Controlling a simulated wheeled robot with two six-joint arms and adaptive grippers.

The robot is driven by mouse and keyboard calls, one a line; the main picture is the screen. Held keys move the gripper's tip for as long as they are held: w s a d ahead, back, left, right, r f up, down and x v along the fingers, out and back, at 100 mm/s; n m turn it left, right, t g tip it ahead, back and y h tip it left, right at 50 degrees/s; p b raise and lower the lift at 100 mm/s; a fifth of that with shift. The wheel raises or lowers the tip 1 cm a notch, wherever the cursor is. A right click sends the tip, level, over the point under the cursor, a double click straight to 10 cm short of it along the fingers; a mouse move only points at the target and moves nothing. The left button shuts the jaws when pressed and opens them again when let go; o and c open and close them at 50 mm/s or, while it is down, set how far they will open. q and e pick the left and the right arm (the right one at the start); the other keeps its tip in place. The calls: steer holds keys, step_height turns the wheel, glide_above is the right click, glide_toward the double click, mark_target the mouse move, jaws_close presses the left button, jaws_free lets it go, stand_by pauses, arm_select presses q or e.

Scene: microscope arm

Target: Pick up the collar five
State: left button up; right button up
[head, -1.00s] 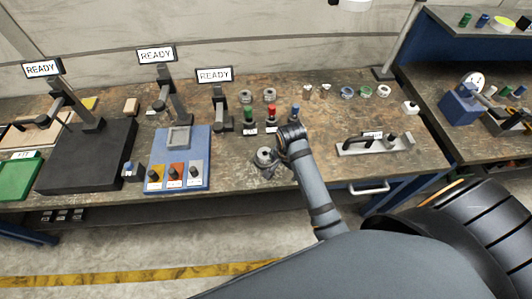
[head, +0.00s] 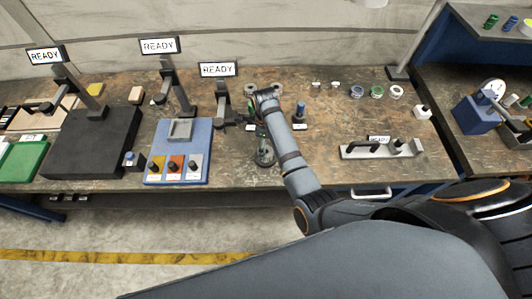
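No label that I can read says which part is collar five. A round metal part (head: 265,157) sits near the front edge. My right arm reaches in from the lower right, and its wrist is over the middle of the bench. My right gripper (head: 262,130) is mostly hidden and small; its fingers are unclear. My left gripper is out of view.
A grey fixture with a black handle (head: 382,148) lies to the right. A blue panel with knobs (head: 181,150) and a black plate (head: 92,142) are left.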

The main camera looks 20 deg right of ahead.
steer(key=shift+f, duration=0.1)
steer(key=f+p, duration=0.1)
steer(key=f, duration=0.2)
steer(key=shift+s+f+p, duration=0.35)
steer(key=shift+s, duration=0.05)
steer(key=shift+w+f, duration=0.1)
steer(key=shift+f, duration=0.5)
steer(key=c, duration=0.7)
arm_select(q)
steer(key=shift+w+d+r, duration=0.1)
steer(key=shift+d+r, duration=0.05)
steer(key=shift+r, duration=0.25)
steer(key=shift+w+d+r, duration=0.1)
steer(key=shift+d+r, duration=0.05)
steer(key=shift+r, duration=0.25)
arm_select(e)
steer(key=shift+r, duration=0.1)
jaws_close()
